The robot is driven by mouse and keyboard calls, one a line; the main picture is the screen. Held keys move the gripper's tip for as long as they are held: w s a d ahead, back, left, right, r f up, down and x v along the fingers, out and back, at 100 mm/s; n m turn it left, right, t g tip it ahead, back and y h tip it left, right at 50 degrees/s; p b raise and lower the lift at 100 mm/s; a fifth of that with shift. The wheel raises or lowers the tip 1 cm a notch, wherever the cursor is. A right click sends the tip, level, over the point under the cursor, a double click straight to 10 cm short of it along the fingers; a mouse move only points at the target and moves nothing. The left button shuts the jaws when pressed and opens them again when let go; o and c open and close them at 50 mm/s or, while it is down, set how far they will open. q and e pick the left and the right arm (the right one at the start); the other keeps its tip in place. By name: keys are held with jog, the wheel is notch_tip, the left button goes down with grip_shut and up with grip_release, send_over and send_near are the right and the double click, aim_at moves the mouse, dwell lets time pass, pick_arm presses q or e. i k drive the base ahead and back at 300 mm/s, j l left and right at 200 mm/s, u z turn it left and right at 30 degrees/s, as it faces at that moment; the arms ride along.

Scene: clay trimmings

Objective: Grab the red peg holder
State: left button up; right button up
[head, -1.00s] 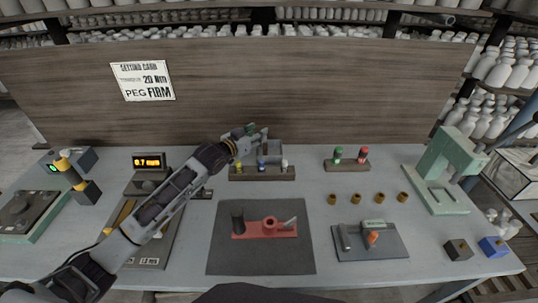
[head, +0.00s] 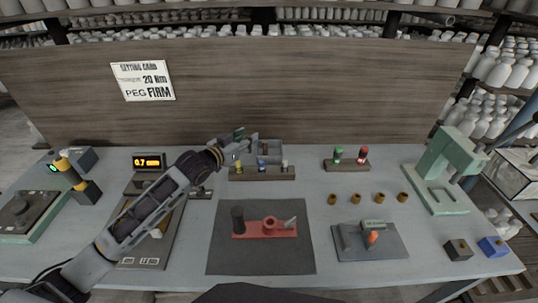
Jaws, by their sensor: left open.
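A red holder-like block (head: 252,232) lies on a dark mat (head: 225,262) at the front middle of the bench. It carries a dark upright cylinder (head: 238,219) at its left end, a round red collar with a hole, and a pale metal piece at its right end. A small rack (head: 346,168) at the back right holds a green-topped piece (head: 338,154) and a red-topped piece (head: 363,155). My left gripper (head: 240,137) is open above the left end of another rack, behind and apart from the red block. My right gripper is not in view.
The other rack (head: 275,174) holds yellow, blue and white-topped pieces, with a grey tray (head: 274,148) behind it. Several brass bushings (head: 355,199) and a grey fixture (head: 350,252) stand right of the mat. A green press (head: 450,160) stands far right. A wooden panel closes the back.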

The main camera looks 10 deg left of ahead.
aim_at(270, 227)
jog(key=k+j, duration=0.3)
jog(key=k, duration=0.15)
jog(key=k+j, duration=0.25)
jog(key=k, duration=0.25)
jog(key=k+j, duration=0.3)
jog(key=k, duration=0.15)
jog(key=k+j, duration=0.3)
jog(key=k, duration=0.15)
